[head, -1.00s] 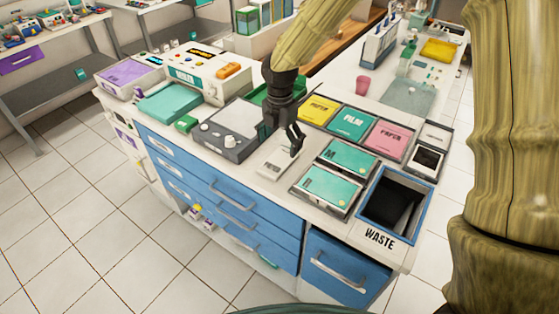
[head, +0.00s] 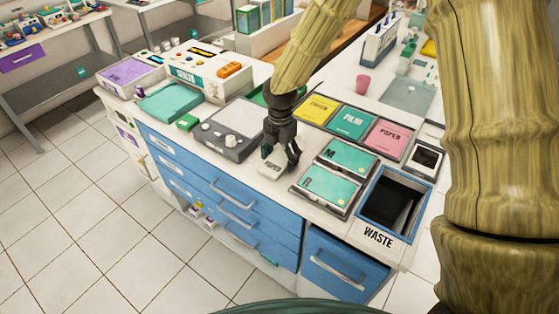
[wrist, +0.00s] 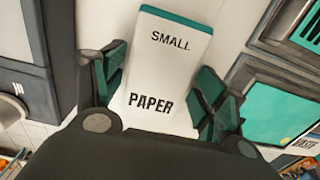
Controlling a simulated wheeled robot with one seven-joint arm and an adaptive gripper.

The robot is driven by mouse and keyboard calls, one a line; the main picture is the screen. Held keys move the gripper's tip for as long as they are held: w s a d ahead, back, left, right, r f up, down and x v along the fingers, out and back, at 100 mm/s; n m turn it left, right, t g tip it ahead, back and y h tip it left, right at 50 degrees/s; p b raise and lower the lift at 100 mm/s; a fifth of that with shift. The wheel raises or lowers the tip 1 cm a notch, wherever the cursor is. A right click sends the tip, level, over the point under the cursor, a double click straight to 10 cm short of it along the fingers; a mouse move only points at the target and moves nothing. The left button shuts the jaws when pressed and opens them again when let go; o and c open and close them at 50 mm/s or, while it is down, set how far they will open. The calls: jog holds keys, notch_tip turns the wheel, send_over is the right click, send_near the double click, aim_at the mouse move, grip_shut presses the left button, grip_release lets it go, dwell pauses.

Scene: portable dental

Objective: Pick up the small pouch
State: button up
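The small pouch is a white flat packet with a teal end strip, and in the wrist view (wrist: 168,60) it reads "SMALL" and "PAPER". In the head view the pouch (head: 270,168) lies on the white counter, partly covered by my gripper (head: 281,162). In the wrist view my gripper (wrist: 163,92) is open, with one finger on each side of the pouch. The right finger is close to the pouch's edge; I cannot tell whether either finger touches it.
A grey device with a knob (head: 232,128) stands left of the gripper. Yellow, teal and pink packets (head: 352,124) lie in a tray behind. The counter's front edge is close.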

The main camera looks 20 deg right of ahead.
jog(key=c, duration=0.5)
jog(key=shift+r, duration=0.1)
